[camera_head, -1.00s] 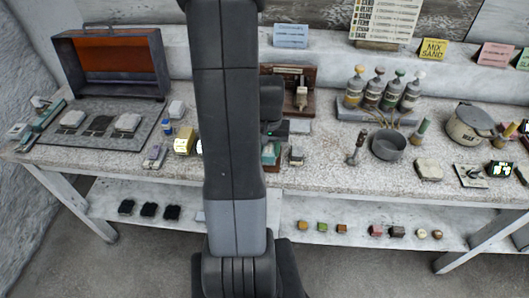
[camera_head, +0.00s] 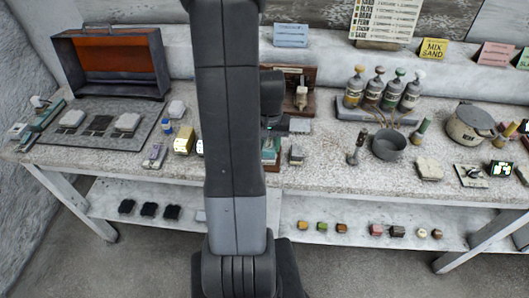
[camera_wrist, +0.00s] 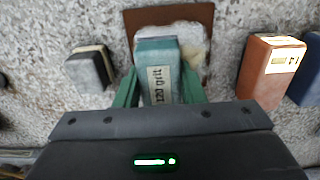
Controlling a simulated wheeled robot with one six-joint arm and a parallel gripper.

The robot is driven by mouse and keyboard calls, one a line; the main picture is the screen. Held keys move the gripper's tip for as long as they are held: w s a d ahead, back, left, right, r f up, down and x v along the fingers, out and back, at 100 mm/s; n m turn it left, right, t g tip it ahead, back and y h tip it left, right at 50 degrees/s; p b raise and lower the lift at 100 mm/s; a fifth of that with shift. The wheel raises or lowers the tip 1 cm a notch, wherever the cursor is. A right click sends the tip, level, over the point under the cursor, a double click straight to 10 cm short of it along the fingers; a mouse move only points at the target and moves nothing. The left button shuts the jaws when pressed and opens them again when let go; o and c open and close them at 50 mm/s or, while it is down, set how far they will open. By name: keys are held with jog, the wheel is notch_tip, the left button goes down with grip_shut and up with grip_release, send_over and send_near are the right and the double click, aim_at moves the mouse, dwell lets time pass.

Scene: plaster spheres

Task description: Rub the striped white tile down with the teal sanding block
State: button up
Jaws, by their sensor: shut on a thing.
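In the wrist view my gripper (camera_wrist: 158,78) has green fingers shut on the sides of the teal sanding block (camera_wrist: 158,62), which has a "120 grit" label. Just beyond and partly under the block is a whitish piece (camera_wrist: 183,36), probably the tile, lying on a brown board (camera_wrist: 140,19). The block covers much of it, and I cannot make out stripes or tell whether the block touches it. In the head view my arm hides most of this spot. A bit of teal (camera_head: 270,153) shows at the arm's right edge.
In the wrist view a dark and pale block (camera_wrist: 90,68) lies left, and an orange-brown block (camera_wrist: 270,66) and a dark blue one (camera_wrist: 308,72) lie right.

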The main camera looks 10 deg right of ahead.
jog(key=shift+s+a+f+b, duration=0.1)
jog(key=shift+s+a+b, duration=0.1)
jog(key=shift+s, duration=0.45)
jog(key=shift+s+a+b, duration=0.1)
jog(key=shift+s+a, duration=0.1)
jog(key=shift+s, duration=0.45)
jog(key=shift+w+d+p, duration=0.1)
jog(key=shift+w+d, duration=0.1)
jog(key=shift+w, duration=0.5)
jog(key=shift+w+d+p, duration=0.1)
jog(key=shift+w+d, duration=0.15)
jog(key=shift+w, duration=0.45)
jog(key=shift+w+d+p, duration=0.1)
jog(key=shift+w+d, duration=0.1)
jog(key=shift+w, duration=0.5)
jog(key=shift+s+r, duration=0.1)
jog(key=shift+r, duration=0.15)
jog(key=shift+s+a+r+p, duration=0.2)
jog(key=shift+s+r, duration=0.15)
jog(key=shift+s, duration=0.15)
jog(key=shift+s+a+r+p, duration=0.15)
jog(key=shift+s+r, duration=0.15)
jog(key=shift+s, duration=0.15)
jog(key=shift+a, duration=0.1)
jog(key=shift+w+a+f, duration=0.1)
jog(key=shift+w+a, duration=0.05)
jog(key=shift+a, duration=0.5)
jog(key=shift+w+a+f, duration=0.1)
jog(key=shift+w+a, duration=0.05)
jog(key=shift+a, duration=0.5)
